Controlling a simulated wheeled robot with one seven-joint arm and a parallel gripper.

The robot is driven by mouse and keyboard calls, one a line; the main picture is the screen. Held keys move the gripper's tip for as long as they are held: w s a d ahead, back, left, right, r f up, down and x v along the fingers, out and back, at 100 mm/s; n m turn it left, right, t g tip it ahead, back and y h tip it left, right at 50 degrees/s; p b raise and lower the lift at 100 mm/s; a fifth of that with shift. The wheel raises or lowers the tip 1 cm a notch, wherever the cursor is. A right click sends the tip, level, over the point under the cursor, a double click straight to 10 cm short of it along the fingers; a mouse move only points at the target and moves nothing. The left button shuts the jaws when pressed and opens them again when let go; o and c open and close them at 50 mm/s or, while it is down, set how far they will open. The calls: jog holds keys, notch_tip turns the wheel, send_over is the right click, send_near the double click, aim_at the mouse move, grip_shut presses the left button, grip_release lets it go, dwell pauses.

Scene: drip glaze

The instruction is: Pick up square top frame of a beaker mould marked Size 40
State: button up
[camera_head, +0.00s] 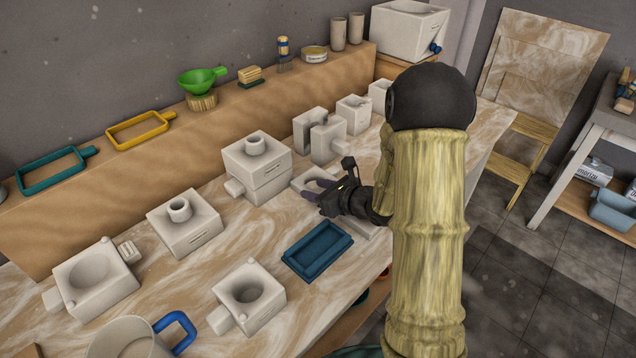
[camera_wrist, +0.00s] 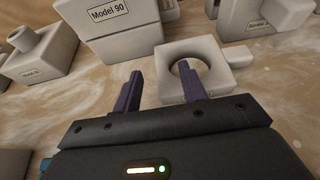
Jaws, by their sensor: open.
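A pale square frame with a round hole (camera_wrist: 216,77) lies on the table just ahead of my gripper (camera_wrist: 160,88) in the wrist view. A tab sticks out at its right. No size mark is readable on it. My gripper is open and empty, with two purple fingers. The right finger overlaps the frame's near side and the hole; the left finger is outside its left edge. I cannot tell whether they touch. In the head view, my gripper (camera_head: 313,190) partly hides this pale piece (camera_head: 308,177).
A stacked mould labelled Model 90 (camera_wrist: 118,22) stands behind, at the left; it also shows in the head view (camera_head: 257,165). Other pale moulds (camera_head: 185,222) stand around. A blue tray (camera_head: 318,249) lies in front of my gripper. A raised wooden shelf (camera_head: 130,175) runs along the wall.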

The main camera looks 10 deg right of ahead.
aim_at(302, 187)
jog(key=x, duration=0.5)
jog(key=shift+f, duration=0.2)
jog(key=shift+d, duration=0.1)
grip_shut()
